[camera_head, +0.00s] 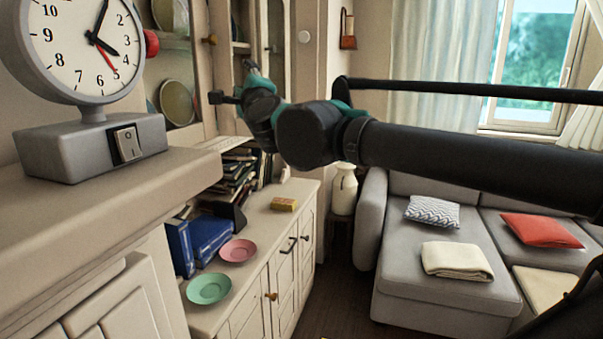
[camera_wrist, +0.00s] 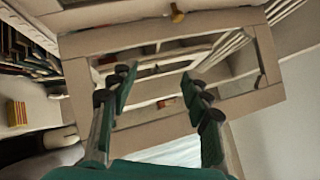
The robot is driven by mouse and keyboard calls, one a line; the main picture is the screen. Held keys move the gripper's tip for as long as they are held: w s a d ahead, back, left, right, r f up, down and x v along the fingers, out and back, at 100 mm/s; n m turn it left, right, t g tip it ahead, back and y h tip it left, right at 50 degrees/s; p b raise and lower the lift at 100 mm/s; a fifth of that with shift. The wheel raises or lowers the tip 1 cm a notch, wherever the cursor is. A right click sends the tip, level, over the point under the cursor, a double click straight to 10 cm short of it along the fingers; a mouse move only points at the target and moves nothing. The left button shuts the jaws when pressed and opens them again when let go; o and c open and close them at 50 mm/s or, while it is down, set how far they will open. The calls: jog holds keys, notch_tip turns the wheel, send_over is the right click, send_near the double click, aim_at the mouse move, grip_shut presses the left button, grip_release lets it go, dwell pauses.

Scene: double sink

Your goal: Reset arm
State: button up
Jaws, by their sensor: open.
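My gripper (camera_wrist: 156,88) is open and empty in the wrist view, its two dark and teal fingers spread apart. Behind it is the pale cabinet front. In the head view, my black arm reaches in from the right across the middle of the picture. It ends with my gripper (camera_head: 232,83) up in front of the glass-fronted cabinet (camera_head: 198,125), above the low sideboard. The fingertips are small and dark there. Whether they touch the cabinet cannot be told.
A clock (camera_head: 80,45) stands on a ledge (camera_head: 110,200) at left. A grey sofa (camera_head: 400,270) stands at right. Dark floor lies between.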

jog(key=w+d+f+n+g, duration=0.1)
jog(key=d+f+n+g, duration=0.3)
jog(key=f, duration=0.7)
jog(key=d+f+n+g, duration=0.1)
jog(key=d+f+n, duration=0.3)
jog(key=f, duration=0.6)
jog(key=w+d+f+n+g, duration=0.1)
jog(key=d+f+n+g, duration=0.15)
jog(key=f+n, duration=0.6)
jog(key=s+d+f+g+h, duration=0.2)
jog(key=s+d+f, duration=0.4)
jog(key=f, duration=0.3)
jog(key=s+d+f+g+h, duration=0.3)
jog(key=s+d+f, duration=0.3)
jog(key=d+f, duration=0.2)
jog(key=s+d+f+n+g+h, duration=0.1)
jog(key=s+d+f+g+h, duration=0.1)
jog(key=s+d+f, duration=0.4)
notch_tip(320, 180, down, 6)
jog(key=shift+d+r+g+h, duration=0.15)
jog(key=shift+d+g+h, duration=0.3)
jog(key=shift+d, duration=0.65)
jog(key=shift+w+a, duration=0.1)
jog(key=shift+w, duration=0.1)
